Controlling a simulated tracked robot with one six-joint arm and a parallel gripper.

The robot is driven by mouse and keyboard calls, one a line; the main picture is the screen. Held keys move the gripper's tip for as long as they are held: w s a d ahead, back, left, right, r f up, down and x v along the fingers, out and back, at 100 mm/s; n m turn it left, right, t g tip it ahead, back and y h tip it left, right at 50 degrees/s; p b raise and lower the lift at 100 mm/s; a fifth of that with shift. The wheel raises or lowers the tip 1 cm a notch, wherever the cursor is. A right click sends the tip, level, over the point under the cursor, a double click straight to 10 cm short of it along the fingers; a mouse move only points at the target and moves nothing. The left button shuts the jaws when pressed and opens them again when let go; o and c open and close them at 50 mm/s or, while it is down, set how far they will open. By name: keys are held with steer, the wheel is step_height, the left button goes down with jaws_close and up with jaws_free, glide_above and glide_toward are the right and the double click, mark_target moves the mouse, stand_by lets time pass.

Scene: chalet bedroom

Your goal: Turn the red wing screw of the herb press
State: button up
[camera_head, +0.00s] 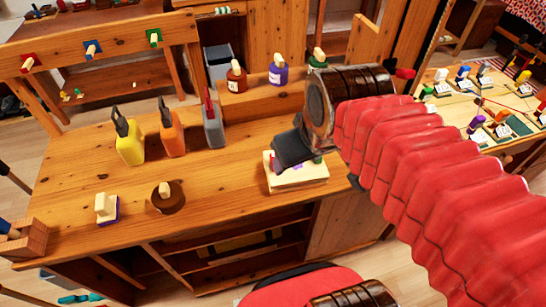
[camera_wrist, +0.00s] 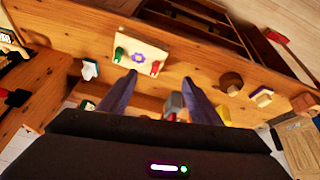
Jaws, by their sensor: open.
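The herb press is a pale cream block with a purple flower on its face (camera_wrist: 138,54), lying on the wooden workbench (camera_wrist: 205,75). The red wing screw (camera_wrist: 155,69) is at one corner of the press, and a green one (camera_wrist: 119,54) is at another. In the head view the press (camera_head: 297,181) is near the bench's front right, its top partly covered by my gripper (camera_head: 292,152).
Yellow (camera_head: 129,143), orange (camera_head: 171,134) and grey (camera_head: 213,125) holders stand left of the press. A brown round piece (camera_head: 168,197) and a white-topped block (camera_head: 106,208) lie at the front left. Bottles (camera_head: 236,77) stand on a raised shelf behind.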

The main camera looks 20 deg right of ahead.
steer(key=w+f+n+g, duration=0.2)
steer(key=w+f+n, duration=0.1)
steer(key=w+n, duration=0.4)
steer(key=w+f+n+g, duration=0.2)
steer(key=w+n+g, duration=0.1)
steer(key=w+n, duration=0.5)
steer(key=shift+w+f, duration=0.4)
steer(key=shift+w, duration=0.55)
steer(key=shift+f, duration=0.15)
step_height(320, 180, down, 14)
steer(key=shift+r, duration=0.25)
steer(key=shift+c, duration=0.2)
